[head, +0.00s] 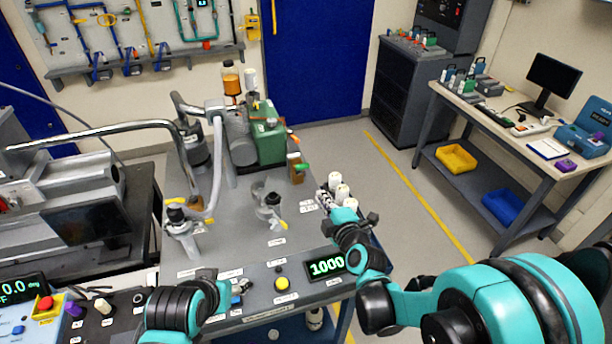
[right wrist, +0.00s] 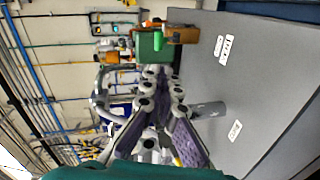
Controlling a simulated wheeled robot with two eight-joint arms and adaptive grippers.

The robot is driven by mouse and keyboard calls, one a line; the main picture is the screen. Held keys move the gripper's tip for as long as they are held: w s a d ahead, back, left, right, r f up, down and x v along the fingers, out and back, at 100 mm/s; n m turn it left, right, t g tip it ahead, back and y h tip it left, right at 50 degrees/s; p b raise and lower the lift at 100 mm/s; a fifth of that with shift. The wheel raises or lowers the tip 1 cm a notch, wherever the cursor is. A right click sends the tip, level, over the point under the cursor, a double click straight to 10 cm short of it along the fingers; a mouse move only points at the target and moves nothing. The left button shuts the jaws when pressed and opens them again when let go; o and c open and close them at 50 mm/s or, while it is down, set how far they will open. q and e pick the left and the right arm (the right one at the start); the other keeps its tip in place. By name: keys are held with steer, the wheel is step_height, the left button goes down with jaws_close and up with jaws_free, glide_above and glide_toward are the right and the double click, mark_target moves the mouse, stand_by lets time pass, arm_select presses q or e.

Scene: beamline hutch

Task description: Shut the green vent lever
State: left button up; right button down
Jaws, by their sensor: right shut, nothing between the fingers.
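The green vent lever (head: 302,167) sticks out to the right from a small brass-coloured valve body (head: 295,174), beside the green pump (head: 266,140) on the grey bench. In the right wrist view, the lever (right wrist: 158,41) shows beyond the fingertips, in front of the pump (right wrist: 148,48). My right gripper (head: 324,198) is over the bench's right side, near the white-capped bottles and nearer to me than the lever. In the right wrist view, its fingers (right wrist: 163,78) are shut and empty, apart from the lever.
White-capped bottles (head: 342,192) stand at the bench's right edge, close to my right gripper. A grey flanged fitting (head: 268,204) stands mid-bench. A panel reading 1000 (head: 326,267) and a yellow button (head: 282,284) are at the front. An orange-handled part (head: 293,140) sits just behind the lever.

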mark_target(303, 167)
arm_select(q)
steer(key=shift+f, duration=0.1)
arm_select(e)
steer(key=shift+w+a+f+n+t, duration=0.2)
steer(key=shift+w+f+n+t, duration=0.3)
steer(key=shift+n, duration=0.4)
steer(key=shift+f, duration=0.1)
arm_select(q)
step_height(303, 167, down, 3)
steer(key=b, duration=0.3)
steer(key=shift+f+b, duration=0.2)
steer(key=shift+b, duration=0.1)
arm_select(e)
steer(key=x, duration=1.4)
arm_select(q)
steer(key=shift+r, duration=0.1)
steer(key=shift+r+p, duration=0.45)
steer(key=shift+p, duration=0.15)
arm_select(e)
steer(key=shift+w+a+r+g, duration=0.1)
steer(key=shift+w+r+g, duration=0.15)
steer(key=shift+g, duration=0.15)
arm_select(q)
steer(key=shift+r+p, duration=0.4)
steer(key=shift+r, duration=0.05)
arm_select(e)
steer(key=shift+w+r+g, duration=0.1)
steer(key=shift+r+g, duration=0.1)
steer(key=shift+g, duration=0.1)
